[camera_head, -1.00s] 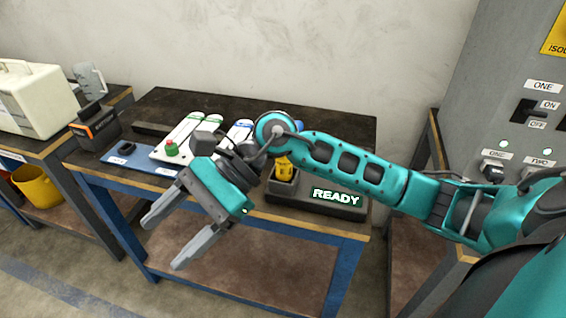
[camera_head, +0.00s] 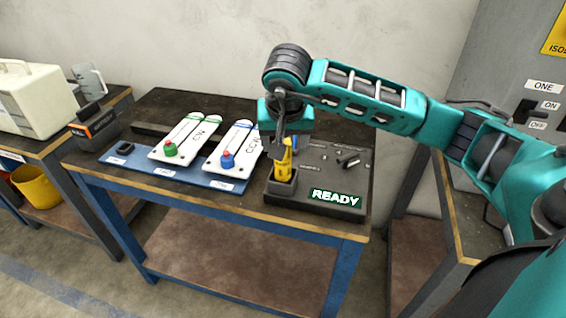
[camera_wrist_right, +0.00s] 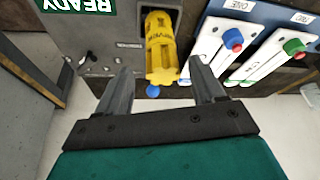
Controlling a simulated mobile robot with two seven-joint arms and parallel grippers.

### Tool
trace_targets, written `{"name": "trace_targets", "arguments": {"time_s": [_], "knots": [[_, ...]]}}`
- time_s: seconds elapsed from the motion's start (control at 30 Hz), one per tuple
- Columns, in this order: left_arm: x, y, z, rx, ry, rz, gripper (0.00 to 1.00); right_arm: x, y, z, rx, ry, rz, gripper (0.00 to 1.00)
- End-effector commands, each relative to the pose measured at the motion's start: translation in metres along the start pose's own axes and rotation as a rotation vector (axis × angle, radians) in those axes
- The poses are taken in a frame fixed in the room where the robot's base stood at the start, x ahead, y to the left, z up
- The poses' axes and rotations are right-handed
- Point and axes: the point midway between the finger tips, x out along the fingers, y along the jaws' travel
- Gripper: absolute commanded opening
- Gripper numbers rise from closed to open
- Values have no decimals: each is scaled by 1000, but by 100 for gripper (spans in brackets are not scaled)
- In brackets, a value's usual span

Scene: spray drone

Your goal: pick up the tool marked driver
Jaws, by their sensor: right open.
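The yellow tool (camera_head: 283,160) stands upright in a dark holder at the left end of the black station with the READY sign (camera_head: 336,198). In the right wrist view the yellow tool (camera_wrist_right: 160,50) shows lettering that I cannot read for sure. My right gripper (camera_wrist_right: 160,82) is open, with its two fingers on either side of the tool's near end and nothing gripped. In the head view the right wrist (camera_head: 283,115) is over the tool, and the fingers are largely hidden. My left gripper is not in view.
Two white panels with a green knob (camera_head: 171,149) and a blue-red knob (camera_head: 227,160) lie on a blue mat (camera_head: 130,158) left of the tool. Small dark parts (camera_head: 348,160) lie on the station's right. A grey wall cabinet (camera_head: 480,70) stands at right.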

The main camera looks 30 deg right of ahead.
Motion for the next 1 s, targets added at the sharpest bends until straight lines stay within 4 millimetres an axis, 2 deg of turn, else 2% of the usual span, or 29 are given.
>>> {"name": "trace_targets", "arguments": {"time_s": [0.17, 0.43, 0.73, 1.0], "knots": [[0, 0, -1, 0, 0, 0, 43, 14, -1, 2, -1, -3, -1, 68], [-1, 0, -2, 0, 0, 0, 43, 51, -3, 5, 2, -2, -1, 68], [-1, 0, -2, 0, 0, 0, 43, 57, -3, 5, 0, 0, -2, 68], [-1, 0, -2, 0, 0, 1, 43, 56, -3, 4, 0, 0, -2, 43]]}}
